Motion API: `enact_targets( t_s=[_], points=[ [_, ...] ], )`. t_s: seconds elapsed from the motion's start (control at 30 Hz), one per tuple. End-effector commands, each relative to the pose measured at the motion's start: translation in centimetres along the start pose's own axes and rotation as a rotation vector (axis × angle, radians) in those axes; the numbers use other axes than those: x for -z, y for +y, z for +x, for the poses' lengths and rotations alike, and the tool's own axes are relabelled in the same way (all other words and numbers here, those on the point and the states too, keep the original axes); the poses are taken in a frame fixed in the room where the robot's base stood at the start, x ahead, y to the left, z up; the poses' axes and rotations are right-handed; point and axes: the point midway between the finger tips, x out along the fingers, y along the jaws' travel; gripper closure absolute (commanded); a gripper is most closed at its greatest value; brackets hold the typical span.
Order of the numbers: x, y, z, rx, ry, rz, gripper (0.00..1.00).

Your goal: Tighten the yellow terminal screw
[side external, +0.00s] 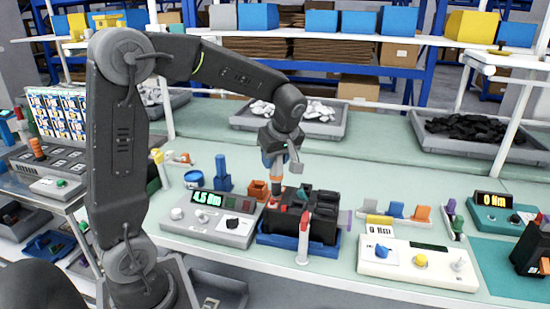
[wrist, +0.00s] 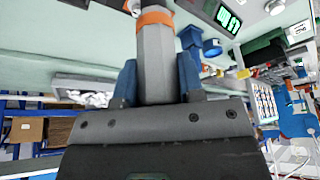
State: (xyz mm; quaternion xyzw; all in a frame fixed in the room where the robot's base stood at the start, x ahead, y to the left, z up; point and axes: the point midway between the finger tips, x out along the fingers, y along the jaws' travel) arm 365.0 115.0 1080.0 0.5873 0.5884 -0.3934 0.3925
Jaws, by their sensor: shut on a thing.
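My gripper (side external: 272,158) is over the left rear part of the black breaker block (side external: 318,222), which sits in a blue tray (side external: 291,247). In the wrist view my gripper's blue fingers (wrist: 157,82) are closed on a grey driver (wrist: 156,58) with an orange band. The driver points down, and its orange and pale lower part shows just above the block's rear left in the side view. I cannot tell whether its tip touches a screw. I cannot make out a yellow terminal screw on the block; small red and teal parts show on its top.
A grey meter box (side external: 207,222) reading about 4.5 Nm stands left of the block. A white panel (side external: 418,266) with blue and yellow knobs stands to the right. A red-and-white upright tool (side external: 303,240) is in front.

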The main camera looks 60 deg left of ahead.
Motion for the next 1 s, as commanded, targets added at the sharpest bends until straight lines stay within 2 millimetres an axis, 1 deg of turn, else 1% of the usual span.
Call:
enact_targets(
  t_s=[0.37,1.0],
  points=[
    [0.1,0.1,-0.2,-0.003,0.001,-0.001,0.88],
    [1.4,0.1,-3.4,-0.004,0.001,-0.002,0.88]
  ],
)
